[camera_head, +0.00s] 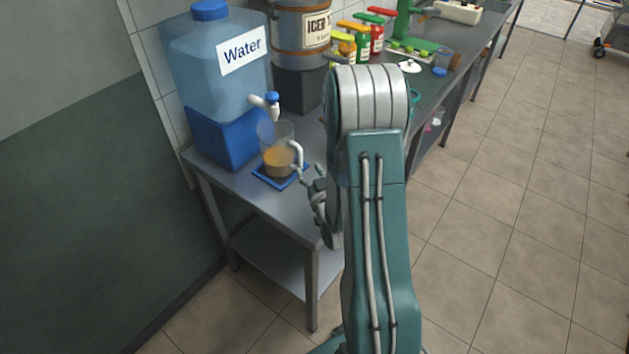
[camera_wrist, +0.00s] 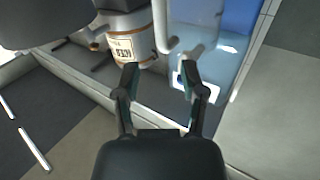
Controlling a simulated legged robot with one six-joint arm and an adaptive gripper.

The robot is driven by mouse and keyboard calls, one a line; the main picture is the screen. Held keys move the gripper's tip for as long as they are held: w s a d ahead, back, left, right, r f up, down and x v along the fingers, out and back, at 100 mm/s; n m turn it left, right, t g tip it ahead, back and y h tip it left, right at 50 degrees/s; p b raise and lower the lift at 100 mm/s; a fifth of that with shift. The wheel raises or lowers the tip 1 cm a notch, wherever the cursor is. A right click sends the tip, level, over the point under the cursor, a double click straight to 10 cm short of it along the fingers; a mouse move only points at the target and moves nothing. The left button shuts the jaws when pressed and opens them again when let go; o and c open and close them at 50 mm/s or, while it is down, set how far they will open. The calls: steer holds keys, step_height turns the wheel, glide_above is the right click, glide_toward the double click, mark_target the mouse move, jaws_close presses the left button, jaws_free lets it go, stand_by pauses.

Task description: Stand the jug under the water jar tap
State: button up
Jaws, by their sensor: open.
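The jug (camera_head: 277,158) is clear, with orange-brown liquid in its lower part and a pale handle on its right side. It stands upright on a small blue mat (camera_head: 262,179), below the white, blue-knobbed tap (camera_head: 266,103) of the water jar. The water jar (camera_head: 215,75) is large and blue, with a "Water" label. My gripper (camera_head: 308,176) is open, just right of the jug near its handle; whether it touches is unclear. In the wrist view my gripper (camera_wrist: 159,78) has spread fingers with nothing clearly between them. A pale handle-like shape lies beyond them.
The steel table (camera_head: 240,190) ends at a front edge near the jug. An iced tea dispenser (camera_head: 300,35) stands right of the water jar. Colourful bottles (camera_head: 362,40) and a green press (camera_head: 403,20) are farther back.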

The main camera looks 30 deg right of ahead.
steer(key=s+a+r+n+g+y, duration=0.1)
steer(key=s+a+r+g, duration=0.15)
steer(key=a+r, duration=0.3)
steer(key=s+a+r+n+g+y, duration=0.1)
steer(key=s+a+r+g, duration=0.1)
steer(key=a+r+g, duration=0.3)
steer(key=s+a+r+g+y, duration=0.1)
steer(key=s+a+r, duration=0.3)
steer(key=s, duration=0.5)
steer(key=s+a+r+g+y, duration=0.1)
steer(key=s+a+r+g, duration=0.2)
steer(key=s, duration=0.6)
steer(key=shift+s+a+r+n, duration=0.4)
steer(key=shift+a+r, duration=0.15)
steer(key=shift+r, duration=0.1)
